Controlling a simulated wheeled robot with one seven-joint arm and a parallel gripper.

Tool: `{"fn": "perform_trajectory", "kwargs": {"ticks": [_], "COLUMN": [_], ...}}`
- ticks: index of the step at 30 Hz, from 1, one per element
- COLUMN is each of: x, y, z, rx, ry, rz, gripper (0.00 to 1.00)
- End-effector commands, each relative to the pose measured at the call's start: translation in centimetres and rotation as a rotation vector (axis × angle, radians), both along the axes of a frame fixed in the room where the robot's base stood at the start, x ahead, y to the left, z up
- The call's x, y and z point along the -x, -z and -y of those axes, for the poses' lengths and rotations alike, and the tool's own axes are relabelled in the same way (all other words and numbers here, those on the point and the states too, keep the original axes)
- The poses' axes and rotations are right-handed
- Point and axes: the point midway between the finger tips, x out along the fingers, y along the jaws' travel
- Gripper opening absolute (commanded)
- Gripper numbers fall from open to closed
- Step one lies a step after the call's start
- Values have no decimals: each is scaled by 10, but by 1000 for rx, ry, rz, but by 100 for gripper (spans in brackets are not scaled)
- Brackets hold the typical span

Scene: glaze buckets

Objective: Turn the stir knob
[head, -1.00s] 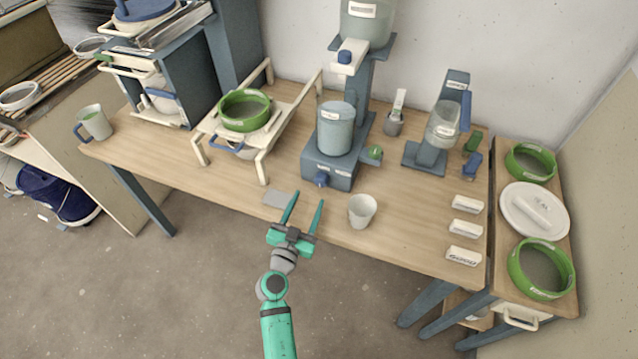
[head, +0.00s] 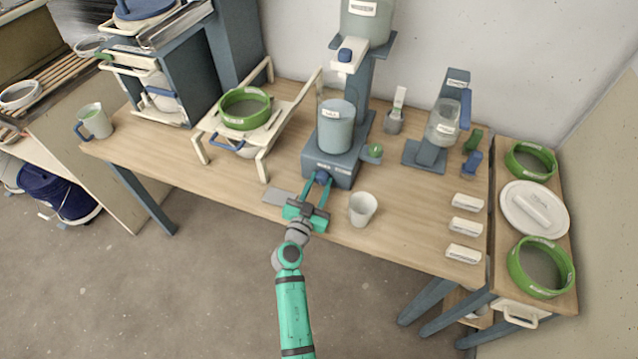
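The mixer base (head: 343,172) stands at the middle of the table, with a blue-grey bucket (head: 336,128) on it. A small blue knob (head: 322,177) sits on its front face; the labels beside it are too small to read. A green round knob or button (head: 373,151) is at its right side. My gripper (head: 321,181) reaches in from the front, with one teal finger on each side of the blue knob. The fingers are drawn in and appear to touch it, partly hiding it.
A white cup (head: 362,209) stands close to the right of my gripper. A grey plate (head: 277,197) lies to its left near the front edge. A white stand (head: 265,155) with a green ring is further left. White labelled blocks (head: 465,228) lie at right.

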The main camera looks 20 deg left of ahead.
Motion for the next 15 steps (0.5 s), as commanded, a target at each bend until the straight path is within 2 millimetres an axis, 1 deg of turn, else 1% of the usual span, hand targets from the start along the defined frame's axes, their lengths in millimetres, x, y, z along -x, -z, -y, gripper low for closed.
{"fn": "perform_trajectory", "kwargs": {"ticks": [1,2,10,15], "x": [0,0,0,0], "y": [0,0,0,0], "z": [-1,0,2,1], "rx": [0,0,19,87], "ry": [-2,-2,1,0], "rz": [0,0,0,-3], "gripper": [17,10,10,10]}}
